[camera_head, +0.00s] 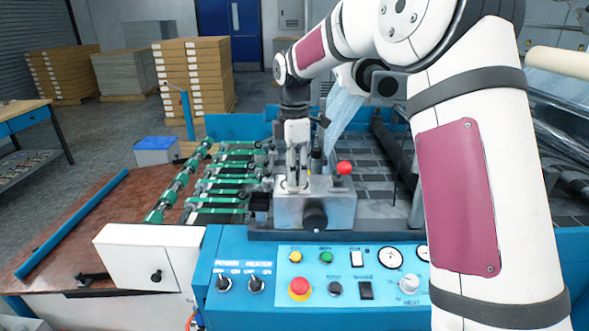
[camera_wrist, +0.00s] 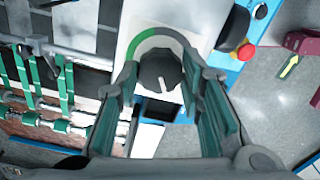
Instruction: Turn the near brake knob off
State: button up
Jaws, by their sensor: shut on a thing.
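The near brake knob (camera_wrist: 160,70) is a dark round knob with a white pointer mark, on top of a pale metal housing (camera_wrist: 150,15). A green arc (camera_wrist: 155,32) curves around part of it. In the wrist view the pointer is toward the lower side of the picture, on the side away from the arc's top. My gripper (camera_wrist: 160,80) has one finger on each side of the knob, shut on it. In the head view my gripper (camera_head: 297,183) points straight down onto the metal housing (camera_head: 288,212), and its fingers largely hide the knob.
A red ball-topped lever (camera_head: 344,168) stands beside my gripper. A black knob (camera_head: 314,218) sticks out of the housing's front. The blue control panel (camera_head: 240,310) with switches and a red button (camera_head: 299,287) lies in front. Green rollers (camera_head: 220,180) are at the left.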

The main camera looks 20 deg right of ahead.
jog(key=shift+n, duration=0.4)
jog(key=o, duration=1.2)
jog(key=shift+c, duration=0.2)
jog(key=shift+r, duration=0.15)
notch_tip(320, 180, up, 12)
